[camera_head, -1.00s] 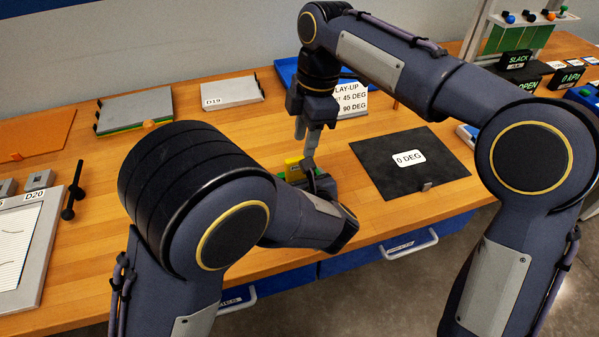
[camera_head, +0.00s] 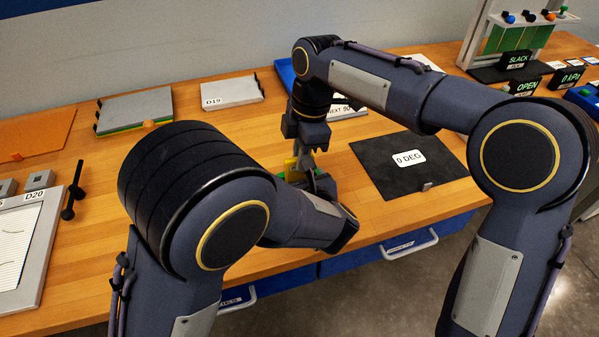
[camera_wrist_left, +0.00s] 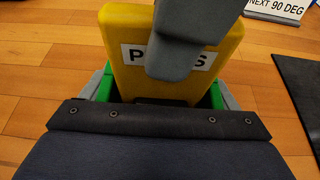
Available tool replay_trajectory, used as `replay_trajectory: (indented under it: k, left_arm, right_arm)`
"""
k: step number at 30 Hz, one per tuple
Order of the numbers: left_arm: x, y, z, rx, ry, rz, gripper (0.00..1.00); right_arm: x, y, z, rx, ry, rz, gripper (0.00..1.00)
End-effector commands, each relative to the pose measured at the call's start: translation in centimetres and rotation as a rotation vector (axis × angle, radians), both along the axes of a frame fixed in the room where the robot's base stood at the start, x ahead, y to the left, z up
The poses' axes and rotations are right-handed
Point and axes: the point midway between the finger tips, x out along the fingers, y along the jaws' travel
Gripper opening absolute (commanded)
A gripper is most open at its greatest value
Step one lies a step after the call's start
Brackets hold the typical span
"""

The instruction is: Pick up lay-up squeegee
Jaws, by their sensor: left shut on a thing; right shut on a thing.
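A yellow piece with green sides (camera_head: 290,166), which I take to be the lay-up squeegee, is at the front middle of the bench. It fills the middle of the left wrist view (camera_wrist_left: 140,80), with a white label partly covered, reading "P…S". My left gripper (camera_head: 312,180) is shut on it, with grey fingers at its green sides. My right gripper (camera_head: 305,163) reaches down from above and is shut on the same piece. Its grey finger covers part of the label in the left wrist view. The piece's lower end is hidden.
A black sheet marked 0 DEG (camera_head: 408,175) lies to the right. A blue tray (camera_head: 286,72) and a partly hidden sign (camera_head: 350,110) are behind my right gripper. A D19 block (camera_head: 230,93) stands at the back. Bare wood (camera_head: 225,125) shows between.

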Motion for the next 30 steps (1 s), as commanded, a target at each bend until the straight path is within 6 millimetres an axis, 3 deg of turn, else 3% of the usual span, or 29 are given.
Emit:
replay_trajectory:
  k: [11,24,30]
  left_arm:
    - [0.0,0.0,0.0,0.0,0.0,0.0,0.58]
    - [0.0,0.0,0.0,0.0,0.0,0.0,0.58]
    - [0.0,0.0,0.0,0.0,0.0,0.0,0.58]
  right_arm:
    - [0.0,0.0,0.5,0.002,-0.002,0.0,0.0]
    - [0.1,0.1,8.3,0.004,-0.004,0.0,0.0]
    - [0.0,0.0,10.0,0.001,-0.001,0.0,0.0]
